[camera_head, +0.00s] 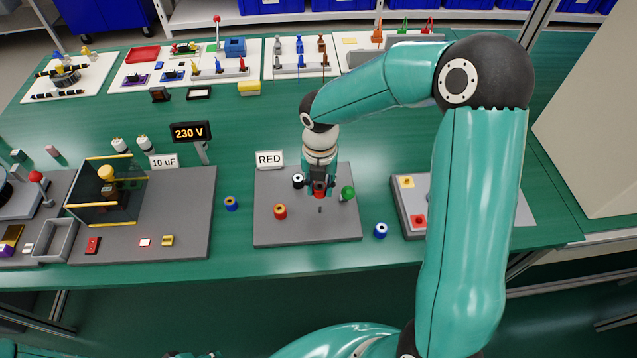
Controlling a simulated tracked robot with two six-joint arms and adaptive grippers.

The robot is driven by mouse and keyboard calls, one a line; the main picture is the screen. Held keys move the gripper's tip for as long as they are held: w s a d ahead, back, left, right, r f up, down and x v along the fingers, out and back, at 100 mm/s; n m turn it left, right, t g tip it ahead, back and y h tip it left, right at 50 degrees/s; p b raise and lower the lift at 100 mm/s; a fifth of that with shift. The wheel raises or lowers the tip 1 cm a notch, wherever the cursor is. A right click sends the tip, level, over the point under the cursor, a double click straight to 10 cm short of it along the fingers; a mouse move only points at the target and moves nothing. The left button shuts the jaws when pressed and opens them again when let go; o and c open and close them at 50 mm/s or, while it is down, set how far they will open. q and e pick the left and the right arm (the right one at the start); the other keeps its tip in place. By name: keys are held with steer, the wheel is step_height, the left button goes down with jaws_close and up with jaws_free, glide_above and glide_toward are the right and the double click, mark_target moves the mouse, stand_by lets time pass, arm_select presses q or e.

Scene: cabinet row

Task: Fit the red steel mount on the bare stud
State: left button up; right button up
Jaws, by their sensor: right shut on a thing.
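My right gripper (319,192) points down over the grey plate (270,233) that carries a "RED" sign. It is shut on a small red piece, the red mount (319,189), partly hidden by the fingers. A short dark bare stud (320,210) stands on the plate just in front of the gripper, apart from the held mount. A red-orange mount with a yellowish centre (280,212) sits on the plate to the left. A white mount with a dark centre (298,181) sits behind it. My left gripper is not in view.
A green ball knob (348,192) stands close right of the gripper. Blue mounts sit on the table left (231,204) and right (380,230) of the plate. A clear-walled box (103,205) and a "230 V" display (190,132) stand to the left.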

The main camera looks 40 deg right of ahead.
mark_target(320, 207)
steer(key=shift+f+b, duration=1.45)
steer(key=shift+f, duration=0.9)
steer(key=shift+p, duration=0.45)
steer(key=shift+f+b, duration=1.25)
steer(key=shift+f, duration=0.6)
steer(key=o, duration=1.1)
steer(key=shift+o, duration=0.2)
steer(key=shift+r, duration=0.1)
step_height(320, 207, up, 12)
